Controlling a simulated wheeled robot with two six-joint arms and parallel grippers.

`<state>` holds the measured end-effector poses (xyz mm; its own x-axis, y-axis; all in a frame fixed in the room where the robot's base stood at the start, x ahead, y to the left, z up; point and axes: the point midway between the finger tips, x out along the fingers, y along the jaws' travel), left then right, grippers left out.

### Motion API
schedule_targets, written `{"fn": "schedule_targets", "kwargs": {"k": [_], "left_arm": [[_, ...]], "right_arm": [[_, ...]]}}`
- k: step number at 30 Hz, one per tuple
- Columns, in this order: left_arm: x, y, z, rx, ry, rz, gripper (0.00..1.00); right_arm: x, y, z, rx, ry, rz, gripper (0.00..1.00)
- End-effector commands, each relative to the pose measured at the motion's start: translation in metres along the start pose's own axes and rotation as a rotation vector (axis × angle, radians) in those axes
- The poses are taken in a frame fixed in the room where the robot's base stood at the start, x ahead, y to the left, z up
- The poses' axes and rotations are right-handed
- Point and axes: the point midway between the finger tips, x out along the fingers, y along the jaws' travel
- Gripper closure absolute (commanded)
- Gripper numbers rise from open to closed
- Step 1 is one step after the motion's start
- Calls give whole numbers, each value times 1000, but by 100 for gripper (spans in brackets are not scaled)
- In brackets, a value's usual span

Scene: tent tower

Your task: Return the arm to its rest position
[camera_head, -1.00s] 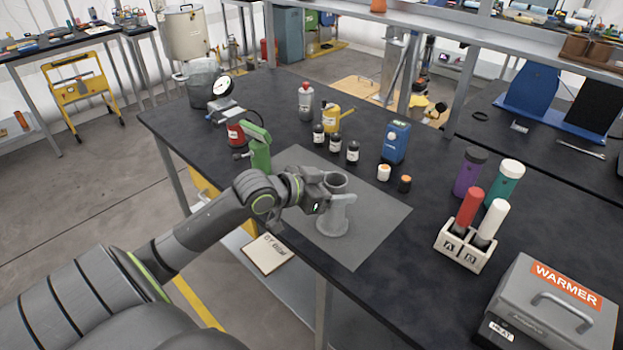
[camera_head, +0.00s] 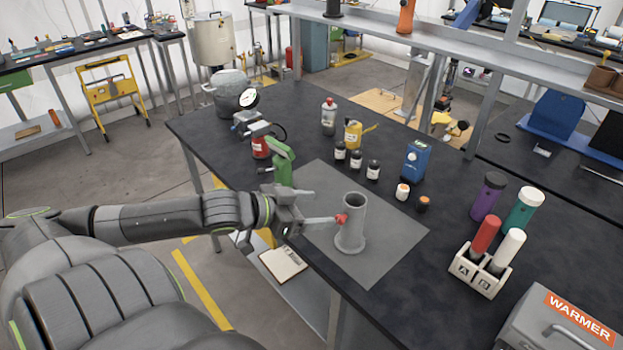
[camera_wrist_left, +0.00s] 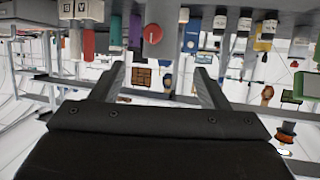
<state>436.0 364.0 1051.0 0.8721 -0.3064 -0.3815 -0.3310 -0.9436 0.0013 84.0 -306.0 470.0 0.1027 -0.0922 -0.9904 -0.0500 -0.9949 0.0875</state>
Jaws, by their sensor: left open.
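My left arm (camera_head: 180,215) comes in from the left. My left gripper (camera_head: 320,206) is open and empty at the near left edge of the grey mat. A grey upright tube with a wide foot (camera_head: 351,228) stands on the grey mat (camera_head: 385,260), just right of the gripper. A red knob (camera_head: 341,219) on the tube's side faces the gripper, very close to one fingertip in the picture; I cannot tell if they touch. In the left wrist view the two fingers (camera_wrist_left: 162,88) are spread with nothing between them, and the red knob (camera_wrist_left: 152,33) shows beyond. My right gripper is not in view.
A green hand tool (camera_head: 284,163) stands behind the gripper. Small dark bottles (camera_head: 356,160), a blue device (camera_head: 416,160) and a rack (camera_head: 480,272) with red and white tubes stand further right. A grey warmer box (camera_head: 560,325) is at the lower right. A clipboard (camera_head: 284,263) lies below the table edge.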

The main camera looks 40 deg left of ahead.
Motion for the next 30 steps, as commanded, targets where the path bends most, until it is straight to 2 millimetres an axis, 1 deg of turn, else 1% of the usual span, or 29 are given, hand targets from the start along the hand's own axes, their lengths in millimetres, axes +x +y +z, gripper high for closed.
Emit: {"fn": "schedule_targets", "kwargs": {"k": [20,23,25,29,30], "left_arm": [[-1,1,2,-1,-3,-3,31],[-2,2,14,-5,-24,-29,31],[-2,5,30,-8,-56,-63,31],[-7,14,69,-13,-150,-150,31],[-10,17,82,-17,-185,-178,31]], "right_arm": [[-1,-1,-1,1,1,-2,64],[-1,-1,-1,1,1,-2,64],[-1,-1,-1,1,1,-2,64],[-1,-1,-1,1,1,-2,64],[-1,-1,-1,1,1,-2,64]]}}
